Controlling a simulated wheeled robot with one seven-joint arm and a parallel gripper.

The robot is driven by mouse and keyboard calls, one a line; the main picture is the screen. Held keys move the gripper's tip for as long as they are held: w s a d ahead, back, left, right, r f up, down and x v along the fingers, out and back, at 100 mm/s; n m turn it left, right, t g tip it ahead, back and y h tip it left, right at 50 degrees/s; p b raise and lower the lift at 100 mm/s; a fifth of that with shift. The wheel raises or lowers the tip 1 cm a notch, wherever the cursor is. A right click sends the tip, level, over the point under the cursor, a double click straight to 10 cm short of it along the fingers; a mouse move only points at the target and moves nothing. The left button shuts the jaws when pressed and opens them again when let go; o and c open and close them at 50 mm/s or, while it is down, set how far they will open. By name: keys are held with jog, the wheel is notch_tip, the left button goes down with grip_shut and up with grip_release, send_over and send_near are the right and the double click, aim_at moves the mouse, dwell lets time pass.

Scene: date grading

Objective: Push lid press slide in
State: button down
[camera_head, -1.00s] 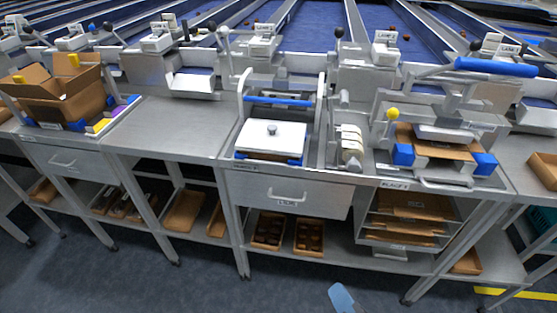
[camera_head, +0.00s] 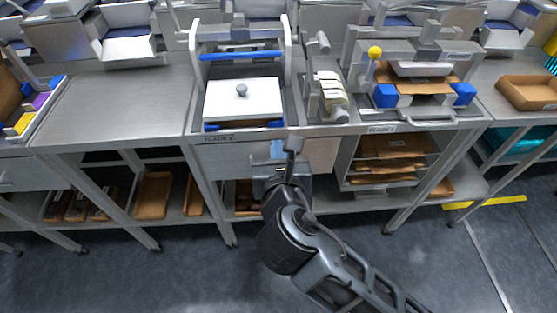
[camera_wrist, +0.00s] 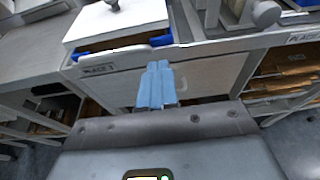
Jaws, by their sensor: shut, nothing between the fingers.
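The lid press slide holds a white lid plate (camera_head: 243,101) with a grey knob on top, in a frame with white side uprights and a blue bar (camera_head: 240,55). The plate sits at the front of the bench, forward of the blue bar. It also shows at the top left of the wrist view (camera_wrist: 118,20), with blue corner pieces and a brown layer beneath its front edge. My gripper (camera_head: 277,150) is shut and empty, its blue fingers below and in front of the bench edge. In the wrist view my fingers (camera_wrist: 156,85) appear before the drawer front.
A roll holder (camera_head: 330,95) stands right of the press. Further right is a station with blue blocks (camera_head: 386,95) and a yellow-knobbed lever (camera_head: 375,52). The bench top left of the press (camera_head: 120,105) is clear. A drawer (camera_wrist: 205,78) lies under the press.

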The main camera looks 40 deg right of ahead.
aim_at(275, 123)
jog(key=x, duration=0.4)
jog(key=r+x, duration=0.1)
jog(key=x, duration=0.1)
jog(key=shift+w+d+p, duration=0.3)
